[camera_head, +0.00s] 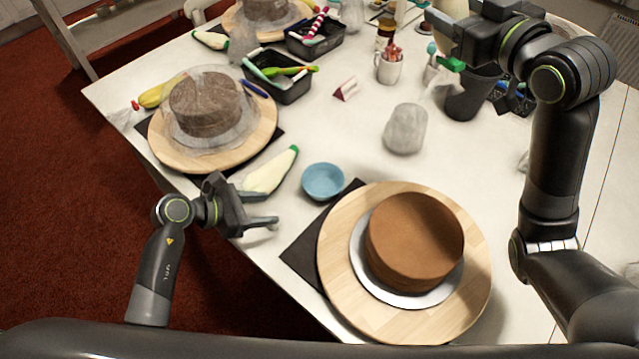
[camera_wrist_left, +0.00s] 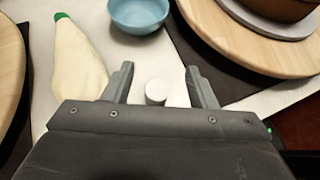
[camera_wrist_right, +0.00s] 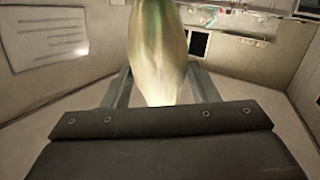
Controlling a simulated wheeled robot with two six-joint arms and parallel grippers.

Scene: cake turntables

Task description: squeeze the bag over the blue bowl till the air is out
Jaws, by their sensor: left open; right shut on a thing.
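The blue bowl (camera_head: 322,180) stands on the table left of the front cake; it also shows in the left wrist view (camera_wrist_left: 138,14). A cream piping bag with a green tip (camera_head: 270,173) lies just left of it, also in the left wrist view (camera_wrist_left: 75,65). My left gripper (camera_head: 264,222) is open and empty at the table's edge, below that bag. My right gripper (camera_head: 460,32) is shut on another cream bag (camera_head: 447,27), which fills the middle of the right wrist view (camera_wrist_right: 160,50). Its green tip points down-left near a dark pot, away from the bowl.
The brown cake (camera_head: 414,240) sits on a wooden turntable (camera_head: 335,255) at front. A covered cake (camera_head: 205,105) is at left. A dark pot (camera_head: 468,98), a cloudy upturned cup (camera_head: 405,130) and a mug (camera_head: 389,68) stand behind. A small white cylinder (camera_wrist_left: 155,92) shows between my left fingers.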

